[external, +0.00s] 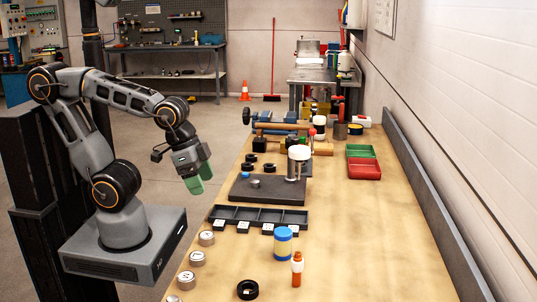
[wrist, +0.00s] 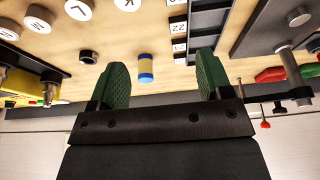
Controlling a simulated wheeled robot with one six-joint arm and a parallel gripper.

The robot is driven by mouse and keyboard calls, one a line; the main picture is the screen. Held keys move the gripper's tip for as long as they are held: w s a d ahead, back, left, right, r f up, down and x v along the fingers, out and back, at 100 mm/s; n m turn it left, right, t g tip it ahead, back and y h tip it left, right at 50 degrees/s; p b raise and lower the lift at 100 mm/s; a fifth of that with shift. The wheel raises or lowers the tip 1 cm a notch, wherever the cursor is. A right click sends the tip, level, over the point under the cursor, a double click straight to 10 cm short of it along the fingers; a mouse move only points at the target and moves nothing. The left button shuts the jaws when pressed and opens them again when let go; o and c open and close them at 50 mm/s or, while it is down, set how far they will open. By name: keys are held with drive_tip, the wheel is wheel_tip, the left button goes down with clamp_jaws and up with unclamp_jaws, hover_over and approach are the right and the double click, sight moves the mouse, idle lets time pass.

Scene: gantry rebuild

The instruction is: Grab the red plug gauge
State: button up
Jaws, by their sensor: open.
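My gripper (external: 199,188) hangs in the air to the left of the bench, with its green fingers spread and nothing between them. In the wrist view the green finger pads (wrist: 160,78) stand apart. I cannot pick out the red plug gauge for sure. A small upright orange-red piece with a pale band (external: 297,268) stands on the near part of the bench, beside a blue cylinder with a pale band (external: 283,243). Farther back a small red knob (external: 312,133) shows among the clutter. In the wrist view a small red-ended piece (wrist: 265,124) shows right of the fingers.
A black divided tray (external: 258,215) lies across the bench. Behind it is a dark plate (external: 265,191) with a white-topped post (external: 299,155). A black ring (external: 248,289) and several labelled discs (external: 197,258) lie near the left edge. Red (external: 364,169) and green (external: 360,150) bins stand right.

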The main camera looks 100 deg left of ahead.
drive_tip(key=shift+c, duration=0.3)
drive_tip(key=shift+c, duration=1.4)
drive_tip(key=shift+a, duration=0.1)
